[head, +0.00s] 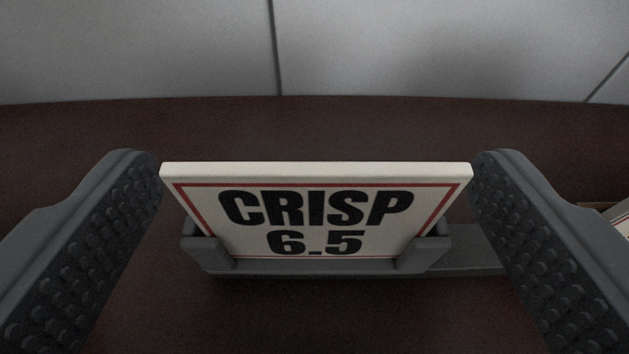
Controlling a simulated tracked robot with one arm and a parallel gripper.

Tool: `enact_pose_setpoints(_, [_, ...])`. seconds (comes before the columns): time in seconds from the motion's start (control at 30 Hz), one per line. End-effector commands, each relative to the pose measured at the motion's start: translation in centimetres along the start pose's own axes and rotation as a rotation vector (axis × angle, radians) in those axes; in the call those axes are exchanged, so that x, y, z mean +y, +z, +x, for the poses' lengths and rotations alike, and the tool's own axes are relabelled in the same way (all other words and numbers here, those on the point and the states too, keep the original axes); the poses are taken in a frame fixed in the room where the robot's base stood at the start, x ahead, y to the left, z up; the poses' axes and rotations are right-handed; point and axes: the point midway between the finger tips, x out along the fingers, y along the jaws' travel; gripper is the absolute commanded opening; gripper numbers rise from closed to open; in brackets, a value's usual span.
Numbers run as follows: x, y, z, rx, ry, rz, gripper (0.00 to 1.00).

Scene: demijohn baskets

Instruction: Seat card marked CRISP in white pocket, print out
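The CRISP card (325,238) is a thick white plate with a red border and black print reading CRISP 6.5. It stands leaning in a grey holder (310,266), print facing me, with its lower edge hidden behind the holder's front lip. My gripper (316,165) is spread wide, one studded grey finger on each side of the card. The fingertips are level with the card's upper corners. I see no clear grip, and I cannot tell whether either finger touches the card's edges. No pocket that looks plainly white is in view.
A grey strip (475,248) extends right from the holder. Part of another pale printed item (621,222) shows at the right edge. A grey panelled wall (140,50) stands behind.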

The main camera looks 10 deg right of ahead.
Motion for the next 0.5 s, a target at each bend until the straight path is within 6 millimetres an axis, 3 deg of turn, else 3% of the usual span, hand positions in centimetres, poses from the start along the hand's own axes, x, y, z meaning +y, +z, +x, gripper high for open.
enact_pose_setpoints(0.03, [0.01, 0.01, -0.01, 0.0, 0.0, 0.0, 0.7])
enact_pose_setpoints(0.13, [0.02, 0.01, -0.01, 0.0, 0.0, 0.0, 0.42])
enact_pose_setpoints(0.5, [0.04, -0.04, -0.04, 0.0, 0.0, 0.0, 0.41])
